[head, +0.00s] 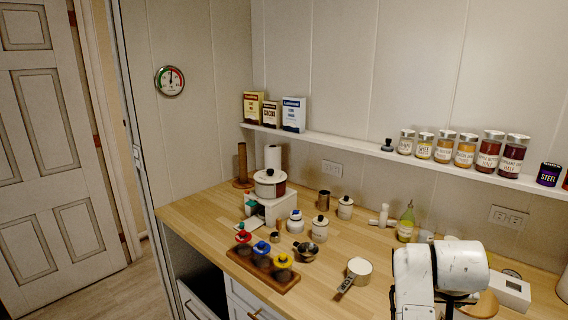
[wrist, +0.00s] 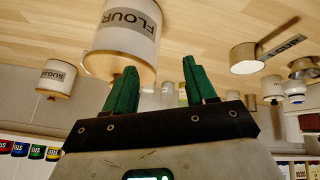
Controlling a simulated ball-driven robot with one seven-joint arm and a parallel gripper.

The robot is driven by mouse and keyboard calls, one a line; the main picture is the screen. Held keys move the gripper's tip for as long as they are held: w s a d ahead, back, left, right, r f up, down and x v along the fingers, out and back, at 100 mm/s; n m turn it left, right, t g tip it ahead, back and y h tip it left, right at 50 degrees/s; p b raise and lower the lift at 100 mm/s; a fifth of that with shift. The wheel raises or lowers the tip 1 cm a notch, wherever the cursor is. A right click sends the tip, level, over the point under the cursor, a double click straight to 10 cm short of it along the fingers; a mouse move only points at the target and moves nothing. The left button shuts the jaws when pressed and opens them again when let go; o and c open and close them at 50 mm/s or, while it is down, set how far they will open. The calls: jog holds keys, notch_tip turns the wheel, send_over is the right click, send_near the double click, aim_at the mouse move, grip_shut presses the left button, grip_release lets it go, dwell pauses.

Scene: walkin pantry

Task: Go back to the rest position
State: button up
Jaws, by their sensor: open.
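My gripper (wrist: 160,76) shows in the wrist view with its two green fingers spread apart and nothing between them. A white canister labelled FLOUR (wrist: 122,40) is close beyond the left finger; I cannot tell whether they touch. In the head view my white arm (head: 440,268) is folded over the right front part of the wooden counter (head: 330,235). My gripper cannot be made out there.
A measuring cup (head: 359,267) stands on the counter left of my arm. Further left are a wooden rack (head: 285,285) with coloured-lid jars and a white scale (head: 272,208) with a pot. A wall shelf (head: 340,143) holds boxes and jars. A SUGAR canister (wrist: 57,78) shows in the wrist view.

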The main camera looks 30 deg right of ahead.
jog(key=s+a+f+n+t+y, duration=0.1)
jog(key=s+a+f+n+y, duration=0.2)
jog(key=a, duration=0.5)
jog(key=s+a+f+n+t+y, duration=0.1)
jog(key=s+a+f+n, duration=0.15)
jog(key=a+f, duration=0.5)
jog(key=s+a+f+n+y, duration=0.2)
jog(key=a+f+n, duration=0.1)
jog(key=a, duration=0.7)
jog(key=s+f+g, duration=0.3)
jog(key=s+f, duration=0.3)
jog(key=s, duration=0.3)
jog(key=shift+s+d, duration=0.35)
jog(key=shift+s, duration=0.05)
jog(key=shift+f+m, duration=0.1)
jog(key=shift+m, duration=0.15)
